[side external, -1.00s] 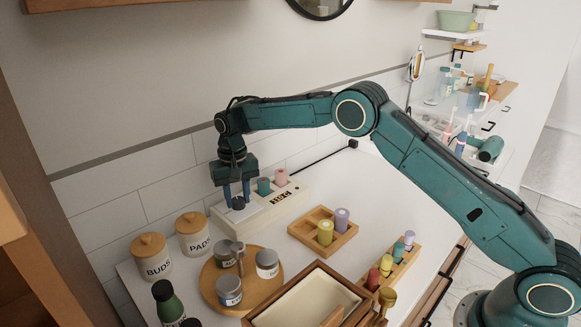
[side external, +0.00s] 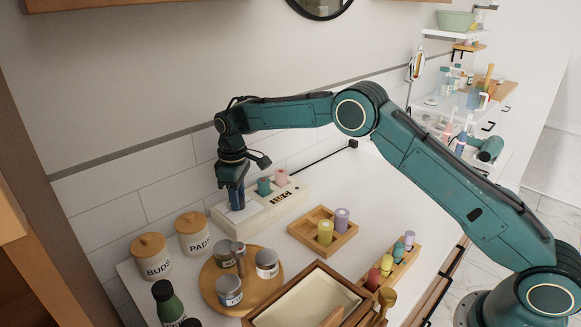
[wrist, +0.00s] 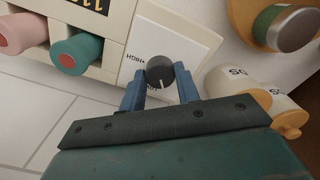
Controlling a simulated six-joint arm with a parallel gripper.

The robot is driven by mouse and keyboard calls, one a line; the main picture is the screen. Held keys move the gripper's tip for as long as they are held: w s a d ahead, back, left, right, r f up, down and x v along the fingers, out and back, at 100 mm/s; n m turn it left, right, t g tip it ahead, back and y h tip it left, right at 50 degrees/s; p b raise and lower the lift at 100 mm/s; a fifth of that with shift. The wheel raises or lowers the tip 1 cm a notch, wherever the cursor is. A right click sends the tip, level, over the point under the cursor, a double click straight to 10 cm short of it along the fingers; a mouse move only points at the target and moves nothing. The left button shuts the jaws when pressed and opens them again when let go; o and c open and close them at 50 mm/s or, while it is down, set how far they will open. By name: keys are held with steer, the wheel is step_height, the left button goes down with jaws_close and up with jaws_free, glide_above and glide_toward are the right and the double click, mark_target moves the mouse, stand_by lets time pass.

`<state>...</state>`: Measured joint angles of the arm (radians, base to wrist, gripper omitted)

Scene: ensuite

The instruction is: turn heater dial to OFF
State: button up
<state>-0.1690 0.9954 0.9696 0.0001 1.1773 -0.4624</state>
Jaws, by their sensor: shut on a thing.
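The heater (side external: 262,214) is a long white box against the tiled wall, with a small dark display and a teal and a pink roller on top. Its round black dial (wrist: 160,68) sits on a white panel in the wrist view. The dial's white tick points down in that picture, away from the upside-down HIGH label (wrist: 133,57). My gripper (wrist: 160,84) is shut on the dial, one blue finger on each side. In the side view my gripper (side external: 237,203) points down at the heater's near-left end and mostly hides the dial.
A round wooden tray (side external: 208,287) with several grey jars stands in front of the heater. BUDS (side external: 151,263) and PADS (side external: 194,238) canisters stand to the left. A wooden tray (side external: 343,238) with rollers is to the right. White counter shows between them.

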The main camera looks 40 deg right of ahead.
steer(key=n, duration=0.5)
steer(key=shift+r+n, duration=0.1)
steer(key=shift+n, duration=0.2)
steer(key=n, duration=0.5)
stand_by(0.4)
steer(key=o, duration=1)
steer(key=shift+r, duration=6.85)
steer(key=shift+r, duration=0.1)
